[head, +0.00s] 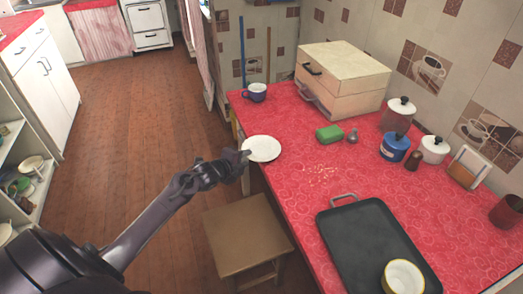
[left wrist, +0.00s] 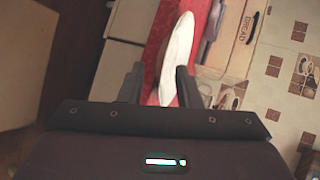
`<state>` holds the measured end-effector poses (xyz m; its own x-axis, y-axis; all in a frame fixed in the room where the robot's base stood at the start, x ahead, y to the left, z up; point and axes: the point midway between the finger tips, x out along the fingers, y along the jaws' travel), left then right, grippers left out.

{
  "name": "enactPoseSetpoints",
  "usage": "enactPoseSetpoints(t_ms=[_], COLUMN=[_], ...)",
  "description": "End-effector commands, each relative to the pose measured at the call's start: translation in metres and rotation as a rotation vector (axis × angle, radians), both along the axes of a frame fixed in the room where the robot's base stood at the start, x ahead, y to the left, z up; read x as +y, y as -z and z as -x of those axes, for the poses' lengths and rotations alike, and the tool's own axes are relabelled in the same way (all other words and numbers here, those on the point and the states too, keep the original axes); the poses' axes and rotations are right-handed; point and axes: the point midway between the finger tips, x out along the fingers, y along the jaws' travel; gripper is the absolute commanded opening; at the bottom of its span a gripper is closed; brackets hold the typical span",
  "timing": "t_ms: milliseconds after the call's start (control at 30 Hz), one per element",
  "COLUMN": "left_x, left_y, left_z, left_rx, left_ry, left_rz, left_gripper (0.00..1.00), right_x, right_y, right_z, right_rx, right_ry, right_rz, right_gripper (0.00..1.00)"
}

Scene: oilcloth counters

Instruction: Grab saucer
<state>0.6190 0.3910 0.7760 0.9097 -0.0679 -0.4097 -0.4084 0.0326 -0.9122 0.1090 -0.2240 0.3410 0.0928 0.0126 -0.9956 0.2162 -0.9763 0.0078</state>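A white saucer (head: 262,148) lies at the left edge of the red-covered counter. My left gripper (head: 244,157) is at that edge, with its fingertips at the saucer's near left rim. In the left wrist view the saucer (left wrist: 178,50) shows edge-on, with its near end between the two fingers of my left gripper (left wrist: 158,80). The fingers are apart: a gap shows between the saucer and the left finger, while the right finger is close against it or overlaps it. I cannot tell whether they touch. My right gripper is not in view.
A blue mug (head: 255,92) and a cream bread box (head: 340,75) stand behind the saucer. A green sponge (head: 329,134) lies to its right. A dark tray (head: 365,240) with a bowl (head: 403,277) is nearer. A wooden stool (head: 245,235) stands below the counter edge.

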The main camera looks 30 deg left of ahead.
Motion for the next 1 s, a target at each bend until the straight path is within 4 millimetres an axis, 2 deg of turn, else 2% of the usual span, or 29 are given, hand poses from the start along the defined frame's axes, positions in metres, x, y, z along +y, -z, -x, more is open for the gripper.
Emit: enactPoseSetpoints(t_ms=[100, 300, 533, 1000], left_x=[0.000, -0.001, -0.001, 0.000], left_y=[0.002, 0.003, 0.003, 0.000], left_z=[-0.005, -0.005, -0.005, -0.005], left_rx=[0.000, 0.001, 0.001, -0.001], left_ry=[0.000, 0.000, 0.000, -0.001], left_rz=[0.001, 0.000, 0.000, 0.000], left_gripper=[0.31, 0.31, 0.01, 0.00], right_x=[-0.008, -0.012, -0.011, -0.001], right_y=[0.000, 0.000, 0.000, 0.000], right_z=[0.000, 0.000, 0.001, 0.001], right_rx=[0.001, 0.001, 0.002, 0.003], right_ry=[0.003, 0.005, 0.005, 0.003], right_rz=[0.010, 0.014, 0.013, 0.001], right_gripper=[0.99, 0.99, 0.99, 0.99])
